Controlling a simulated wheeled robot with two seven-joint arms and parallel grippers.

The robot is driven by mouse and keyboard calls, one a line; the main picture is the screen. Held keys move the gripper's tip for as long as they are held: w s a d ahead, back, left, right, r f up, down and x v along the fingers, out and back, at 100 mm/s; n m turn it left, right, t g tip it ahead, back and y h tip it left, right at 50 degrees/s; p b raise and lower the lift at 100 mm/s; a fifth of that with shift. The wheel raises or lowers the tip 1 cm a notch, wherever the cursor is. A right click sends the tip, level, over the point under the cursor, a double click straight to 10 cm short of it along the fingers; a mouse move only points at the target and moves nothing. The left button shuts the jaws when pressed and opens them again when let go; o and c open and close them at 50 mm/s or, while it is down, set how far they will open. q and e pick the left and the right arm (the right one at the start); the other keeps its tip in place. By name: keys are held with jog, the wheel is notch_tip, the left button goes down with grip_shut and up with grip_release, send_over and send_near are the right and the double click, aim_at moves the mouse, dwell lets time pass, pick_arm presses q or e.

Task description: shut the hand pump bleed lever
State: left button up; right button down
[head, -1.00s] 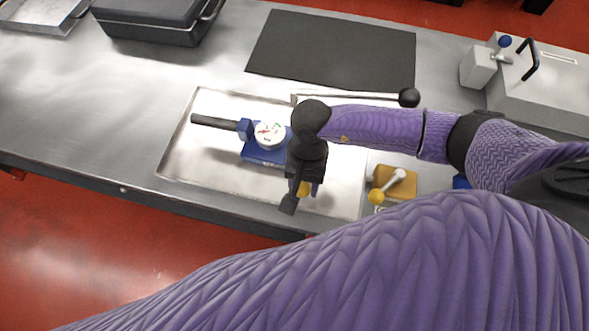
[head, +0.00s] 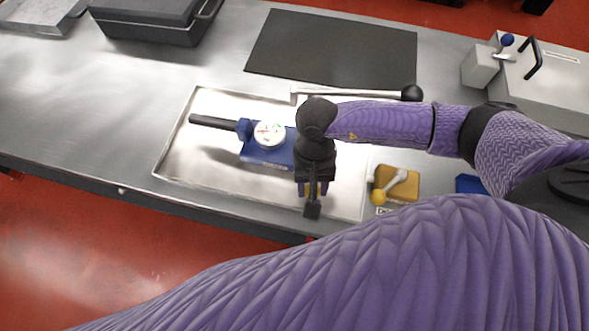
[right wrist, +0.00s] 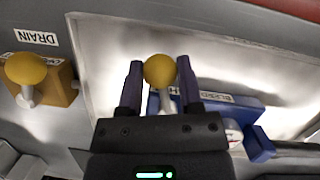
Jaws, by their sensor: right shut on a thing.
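The blue hand pump (head: 265,157) sits in a shallow metal tray (head: 180,163), with a round white gauge on top and a black bar to its left. Its bleed lever has a yellow knob (right wrist: 160,70), seen in the right wrist view beside the pump's blue block (right wrist: 225,107), whose label is partly hidden. My right gripper (head: 313,190) points down at the pump's right end. In the right wrist view its two fingers (right wrist: 160,86) stand either side of the lever, shut on it. In the head view the gripper hides most of the lever. My left gripper is not in view.
A tan block with a second yellow-knobbed lever (head: 379,196) stands right of the tray, labelled DRAIN in the wrist view. A dark mat (head: 332,48) and grey box (head: 545,85) are farther back.

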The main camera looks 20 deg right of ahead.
jog(key=shift+s+d+f+n+b, duration=0.1)
jog(key=shift+s+d+n+b, duration=0.1)
jog(key=shift+d+n+b, duration=0.7)
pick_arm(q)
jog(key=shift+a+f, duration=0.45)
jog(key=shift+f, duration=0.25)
pick_arm(e)
jog(key=shift+n+h, duration=0.3)
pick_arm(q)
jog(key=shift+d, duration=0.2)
